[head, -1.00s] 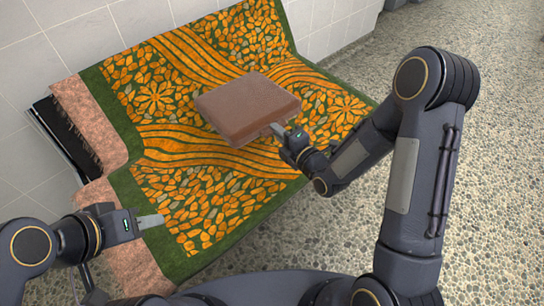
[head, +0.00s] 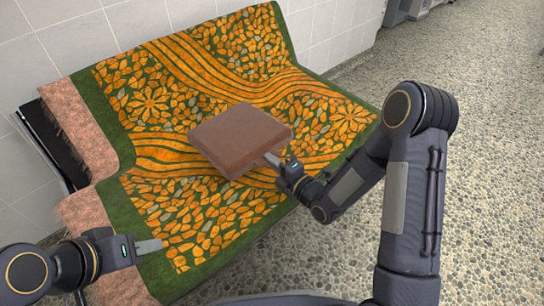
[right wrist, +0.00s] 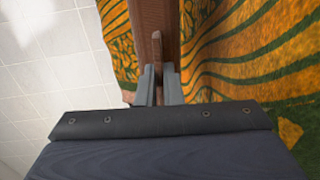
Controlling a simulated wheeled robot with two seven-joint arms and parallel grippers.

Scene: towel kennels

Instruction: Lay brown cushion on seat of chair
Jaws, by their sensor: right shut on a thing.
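The brown cushion (head: 240,138) is a square, flat pad in the head view, in front of the middle of the chair. The chair is a wide seat draped with a green and orange patterned cover (head: 160,212). My right gripper (head: 272,160) is shut on the cushion's near right edge. The right wrist view shows its fingers (right wrist: 158,85) closed on the brown edge (right wrist: 158,50). The cushion looks held above the seat; I cannot tell whether any part touches it. My left gripper (head: 148,246) is empty at the chair's near left edge, its fingers seen edge-on.
Pinkish fabric (head: 80,125) shows at the chair's left end, with a dark frame part (head: 45,145) beside it. A white tiled wall (head: 70,50) stands behind. The pebbled floor (head: 480,180) at right is clear. A dark object (head: 408,10) stands far back.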

